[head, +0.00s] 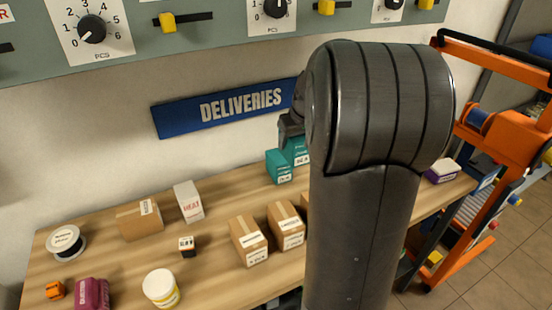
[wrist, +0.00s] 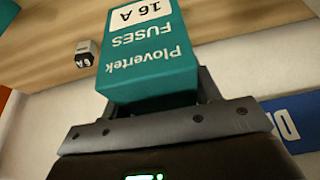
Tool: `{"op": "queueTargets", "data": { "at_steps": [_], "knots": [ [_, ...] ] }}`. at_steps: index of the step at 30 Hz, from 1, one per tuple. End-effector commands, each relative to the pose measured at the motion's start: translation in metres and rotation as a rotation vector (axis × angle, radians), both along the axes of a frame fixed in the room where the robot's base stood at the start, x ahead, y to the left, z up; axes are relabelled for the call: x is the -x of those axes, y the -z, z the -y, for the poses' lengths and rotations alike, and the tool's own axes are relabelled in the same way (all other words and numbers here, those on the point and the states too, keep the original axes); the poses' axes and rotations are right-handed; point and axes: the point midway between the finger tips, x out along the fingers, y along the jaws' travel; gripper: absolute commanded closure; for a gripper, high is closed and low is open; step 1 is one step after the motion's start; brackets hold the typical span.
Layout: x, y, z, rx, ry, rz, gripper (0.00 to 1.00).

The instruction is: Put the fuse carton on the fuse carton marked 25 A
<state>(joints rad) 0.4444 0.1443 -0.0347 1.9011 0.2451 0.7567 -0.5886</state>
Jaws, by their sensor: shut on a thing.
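My gripper (wrist: 155,95) is shut on a teal fuse carton (wrist: 150,62) in the wrist view. Its face reads Plovertek FUSES 16 A, upside down in that picture. In the head view my gripper (head: 290,126) is partly hidden behind my arm, and a teal carton (head: 297,149) shows just below it, apparently the held one. Another teal carton (head: 279,167) stands on the table just left of and below it. Its label is too small to read. I cannot tell whether the two cartons touch.
The wooden table (head: 215,240) carries brown boxes (head: 248,240), a white box (head: 188,201), a small black cube (head: 187,247), a white tub (head: 161,288) and a spool (head: 66,243). A blue DELIVERIES sign (head: 228,107) hangs on the wall behind. My arm hides part of the table's right.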

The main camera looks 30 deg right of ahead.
Motion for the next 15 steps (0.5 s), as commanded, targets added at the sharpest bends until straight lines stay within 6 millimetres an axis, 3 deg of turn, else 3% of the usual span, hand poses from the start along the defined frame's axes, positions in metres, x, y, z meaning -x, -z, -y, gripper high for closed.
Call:
{"op": "queueTargets", "data": {
  "at_steps": [3,9,15],
  "knots": [
    [-0.008,-0.020,0.035,0.002,-0.009,0.004,0.88],
    [-0.013,-0.040,0.070,0.002,-0.032,0.005,0.88],
    [-0.028,-0.032,0.063,0.000,-0.043,0.004,0.88]
  ]
}}
